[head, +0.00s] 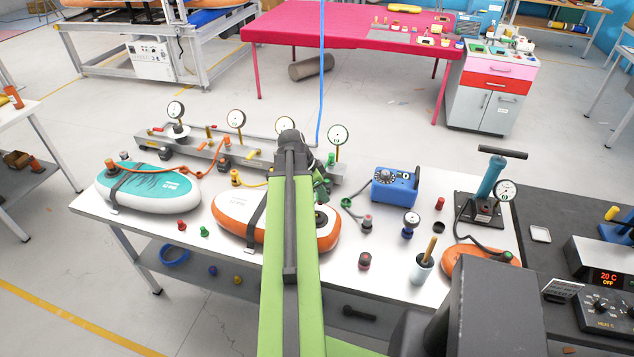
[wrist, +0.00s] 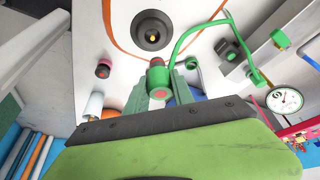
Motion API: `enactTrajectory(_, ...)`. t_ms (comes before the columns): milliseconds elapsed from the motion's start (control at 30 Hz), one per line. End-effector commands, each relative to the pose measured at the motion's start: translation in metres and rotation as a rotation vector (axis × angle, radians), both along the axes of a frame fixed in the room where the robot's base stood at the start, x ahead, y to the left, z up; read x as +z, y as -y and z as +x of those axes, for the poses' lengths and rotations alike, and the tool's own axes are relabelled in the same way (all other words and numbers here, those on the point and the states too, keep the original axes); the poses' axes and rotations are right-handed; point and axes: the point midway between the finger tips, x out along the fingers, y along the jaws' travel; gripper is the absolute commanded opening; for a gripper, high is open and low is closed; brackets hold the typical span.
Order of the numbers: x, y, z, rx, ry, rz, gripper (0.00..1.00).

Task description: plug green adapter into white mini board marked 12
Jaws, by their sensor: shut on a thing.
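My gripper (wrist: 160,82) is shut on the green adapter (wrist: 157,76), its two green fingers on either side. A green hose (wrist: 178,45) curves from near the adapter to the upper right. The adapter appears apart from the white board with an orange rim (head: 234,207); that board's dark round valve (wrist: 152,31) lies beyond the adapter in the wrist view. The valve also shows at the board's right end in the head view (head: 321,218). My green arm covers the board's middle, and I cannot read a 12 on it. In the head view, green parts (head: 320,185) show beside my arm's end.
A teal and white board (head: 149,188) lies at left on the white table (head: 180,240). A manifold with gauges (head: 205,148) runs along the back. A blue box (head: 396,187), small caps and a cup (head: 422,272) stand right of the orange-rimmed board.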

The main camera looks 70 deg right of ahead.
Motion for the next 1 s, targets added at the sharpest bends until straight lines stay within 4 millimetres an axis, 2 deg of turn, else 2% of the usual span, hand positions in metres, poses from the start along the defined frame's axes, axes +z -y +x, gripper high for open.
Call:
enactTrajectory(33, 0.014, -0.007, 0.007, -0.025, -0.004, -0.002, 0.0)
enactTrajectory(67, 0.015, -0.009, 0.009, -0.042, -0.005, -0.004, 0.0)
enactTrajectory(467, 0.01, -0.012, 0.011, -0.066, -0.004, -0.007, 0.0)
enactTrajectory(667, -0.003, -0.011, 0.01, -0.065, -0.005, -0.007, 0.0)
enactTrajectory(1000, -0.04, -0.011, 0.01, -0.066, -0.004, -0.007, 0.0)
